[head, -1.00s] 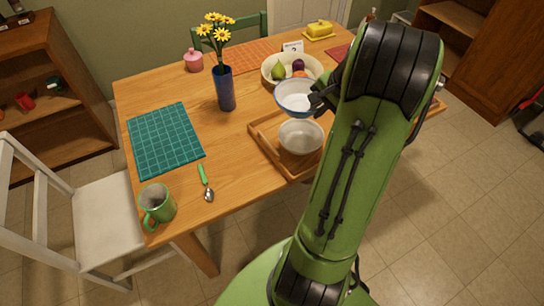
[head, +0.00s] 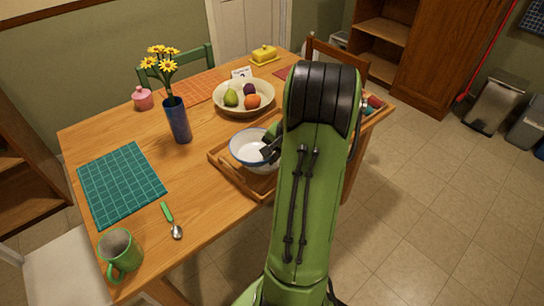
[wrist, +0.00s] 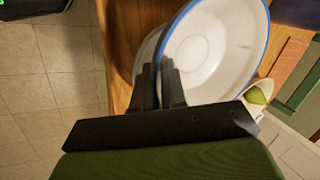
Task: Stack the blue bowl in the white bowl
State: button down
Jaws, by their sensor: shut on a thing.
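The blue bowl is white inside with a blue rim (head: 243,150). It also shows large in the wrist view (wrist: 222,45). My gripper (head: 270,150) is shut on its near right wall, and the fingers (wrist: 160,82) straddle that wall in the wrist view. The white bowl (wrist: 146,52) shows only as a pale edge behind the blue bowl in the wrist view. In the head view the blue bowl and my arm mostly hide it. The blue bowl is over the white bowl in the wooden tray (head: 233,178). I cannot tell whether the bowls touch.
A cream fruit bowl (head: 222,104) stands just behind the tray. A blue vase with yellow flowers (head: 179,122) stands to the left. A teal mat (head: 122,184), a spoon (head: 176,231) and a green mug (head: 121,255) lie further left. The table between mat and tray is mostly clear.

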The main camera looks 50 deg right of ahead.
jog(key=shift+f, duration=0.3)
jog(key=c, duration=1.2)
grip_release()
jog(key=shift+r, duration=0.35)
jog(key=p+v, duration=0.4)
jog(key=v, duration=0.8)
